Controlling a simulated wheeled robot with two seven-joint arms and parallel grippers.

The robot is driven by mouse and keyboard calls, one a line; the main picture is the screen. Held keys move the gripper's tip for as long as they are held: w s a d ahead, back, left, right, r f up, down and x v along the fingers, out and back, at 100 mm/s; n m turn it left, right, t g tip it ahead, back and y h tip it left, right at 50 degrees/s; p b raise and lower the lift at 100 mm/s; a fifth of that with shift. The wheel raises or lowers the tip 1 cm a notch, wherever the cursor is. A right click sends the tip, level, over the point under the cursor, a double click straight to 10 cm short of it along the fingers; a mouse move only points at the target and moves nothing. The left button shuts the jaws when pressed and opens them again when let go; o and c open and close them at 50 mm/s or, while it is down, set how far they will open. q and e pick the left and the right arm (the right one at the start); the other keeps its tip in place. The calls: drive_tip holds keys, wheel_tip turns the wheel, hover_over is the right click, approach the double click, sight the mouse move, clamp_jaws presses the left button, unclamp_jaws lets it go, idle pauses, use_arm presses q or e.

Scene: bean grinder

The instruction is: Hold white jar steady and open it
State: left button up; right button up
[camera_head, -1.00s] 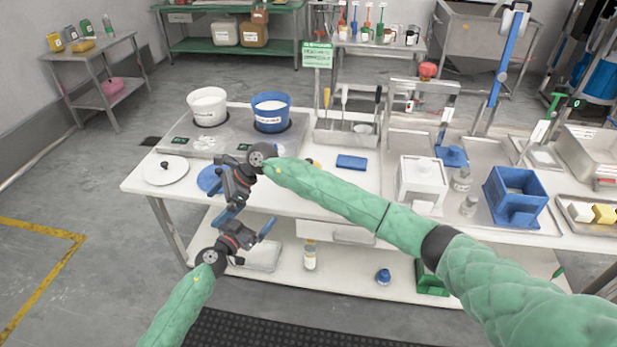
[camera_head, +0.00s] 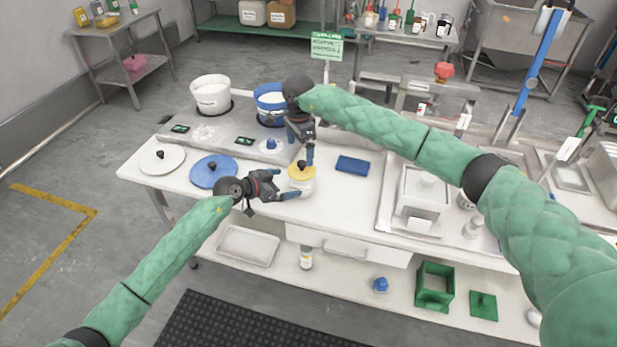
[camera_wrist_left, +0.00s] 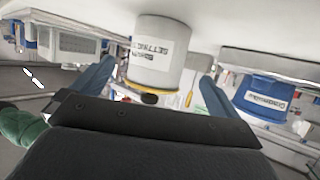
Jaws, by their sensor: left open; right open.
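The white jar (camera_head: 304,189) stands upright near the table's front edge, with a yellow lid (camera_head: 296,174) and a dark knob on it. My left gripper (camera_head: 281,186) is open just left of the jar and points at it. In the left wrist view, a white labelled cylinder (camera_wrist_left: 153,48), apparently the jar seen upside down, shows between the two blue fingers, with space at the sides. My right gripper (camera_head: 304,154) is open and points down just above the lid. Whether it touches the knob I cannot tell.
A white lid (camera_head: 160,158) and a blue lid (camera_head: 205,173) lie to the left. Behind stand a white pot (camera_head: 211,95) and a blue pot (camera_head: 272,103). A blue block (camera_head: 352,165) lies right of the jar. Bare tabletop surrounds the jar.

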sight(301, 180)
use_arm(q)
drive_tip(key=x, duration=0.6)
drive_tip(key=shift+d+r, duration=0.15)
drive_tip(key=shift+d, duration=0.15)
use_arm(e)
drive_tip(key=shift+w+d+f, duration=0.1)
drive_tip(key=shift+w+d, duration=0.1)
drive_tip(key=shift+d, duration=0.25)
use_arm(q)
drive_tip(key=shift+w+d, duration=0.15)
use_arm(e)
drive_tip(key=shift+s+a, duration=0.1)
drive_tip(key=shift+s+a+r, duration=0.15)
drive_tip(key=shift+a+r, duration=0.05)
use_arm(q)
drive_tip(key=shift+d, duration=0.1)
drive_tip(key=shift+w+f, duration=0.1)
drive_tip(key=shift+f, duration=0.1)
drive_tip(key=shift+c, duration=0.2)
use_arm(e)
drive_tip(key=shift+d+f, duration=0.1)
drive_tip(key=shift+d, duration=0.05)
